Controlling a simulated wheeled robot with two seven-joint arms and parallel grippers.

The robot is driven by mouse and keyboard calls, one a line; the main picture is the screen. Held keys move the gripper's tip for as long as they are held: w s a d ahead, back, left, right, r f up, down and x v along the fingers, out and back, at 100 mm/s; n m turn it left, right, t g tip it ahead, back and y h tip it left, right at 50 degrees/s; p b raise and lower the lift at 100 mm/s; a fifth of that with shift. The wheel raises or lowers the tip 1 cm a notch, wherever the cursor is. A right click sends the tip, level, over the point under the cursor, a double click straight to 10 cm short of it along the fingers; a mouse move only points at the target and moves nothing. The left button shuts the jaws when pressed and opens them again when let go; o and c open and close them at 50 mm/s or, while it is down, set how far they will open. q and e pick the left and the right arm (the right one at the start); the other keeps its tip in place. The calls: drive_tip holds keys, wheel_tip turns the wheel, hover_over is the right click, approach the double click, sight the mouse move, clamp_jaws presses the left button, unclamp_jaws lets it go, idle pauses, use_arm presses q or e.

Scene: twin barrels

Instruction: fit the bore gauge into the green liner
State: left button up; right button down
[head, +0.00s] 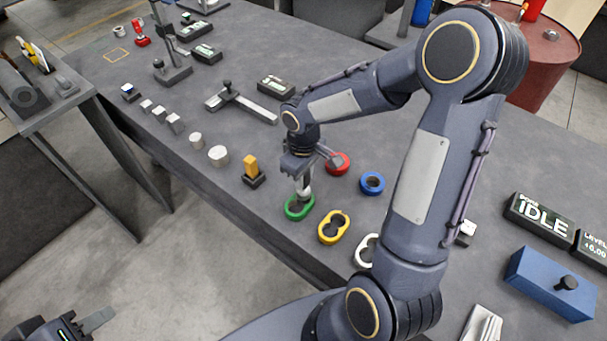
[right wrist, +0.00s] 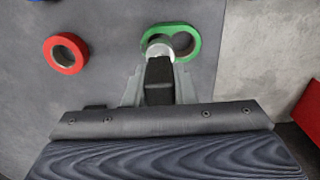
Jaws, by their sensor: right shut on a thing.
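The green liner (head: 290,213) is a green ring body with two joined bores, lying on the grey bench. It also shows in the right wrist view (right wrist: 192,50). My right gripper (head: 303,180) is above it, pointing down, shut on the bore gauge. The gauge has a dark handle (right wrist: 160,82) and a pale metal plug (head: 304,194). In the right wrist view the plug covers the left bore; the right bore is open and empty. I cannot tell whether the plug's end is inside the bore or just above it. My left gripper (head: 97,319) is at the lower left, off the bench.
A yellow liner (head: 334,240) and a white one (head: 364,258) lie to the right. Red (head: 345,164) and blue (head: 372,191) rings lie behind. A yellow-topped block (head: 251,168) and pale cylinders (head: 218,155) stand left. A blue box (head: 548,285) sits right, near the IDLE display (head: 540,218).

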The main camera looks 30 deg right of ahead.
drive_tip(key=shift+f+b, duration=0.7)
drive_tip(key=shift+f, duration=0.1)
